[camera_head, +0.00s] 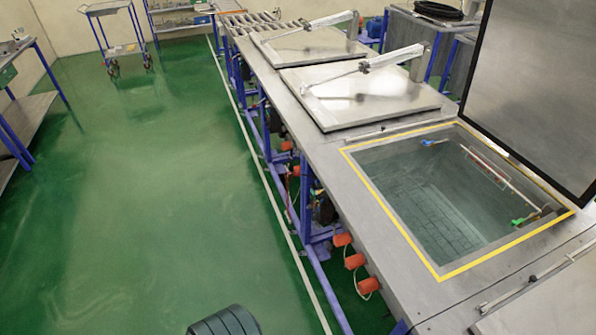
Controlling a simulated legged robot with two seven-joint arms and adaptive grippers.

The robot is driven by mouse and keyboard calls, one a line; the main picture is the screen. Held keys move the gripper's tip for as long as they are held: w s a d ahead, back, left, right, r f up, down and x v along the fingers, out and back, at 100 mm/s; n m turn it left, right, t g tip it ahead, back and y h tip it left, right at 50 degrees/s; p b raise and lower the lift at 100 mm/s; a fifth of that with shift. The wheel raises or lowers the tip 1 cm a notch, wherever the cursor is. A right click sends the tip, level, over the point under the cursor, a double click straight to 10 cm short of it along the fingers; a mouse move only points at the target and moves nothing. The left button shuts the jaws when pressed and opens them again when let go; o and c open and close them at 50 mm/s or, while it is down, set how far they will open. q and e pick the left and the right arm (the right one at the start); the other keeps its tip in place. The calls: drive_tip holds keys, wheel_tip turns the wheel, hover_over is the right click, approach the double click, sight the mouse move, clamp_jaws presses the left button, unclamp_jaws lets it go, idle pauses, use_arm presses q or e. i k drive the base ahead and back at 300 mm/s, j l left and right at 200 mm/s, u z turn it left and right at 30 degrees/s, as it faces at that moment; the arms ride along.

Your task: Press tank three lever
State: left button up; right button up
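A long grey metal bench (330,160) holds a row of tanks. One tank (440,205) stands open with a yellow-edged rim, and its dark lid (535,90) is raised. Two lids (355,90) and (310,47) farther back are shut. Part of another lid (550,300) lies at the bottom right. Orange-red lever-like parts (342,239), (355,261) and (367,286) stick out below the bench's left edge. Smaller ones (295,170) are farther back. I see no tank numbers, so I cannot tell which lever belongs to tank three.
The green floor (150,200) left of the bench is wide and clear. A pale line (262,172) runs along the bench's foot. A trolley (115,30) stands at the back left, and a blue-legged table (15,130) stands at the left edge.

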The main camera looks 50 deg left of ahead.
sight(297, 174)
drive_tip(key=u, duration=1.65)
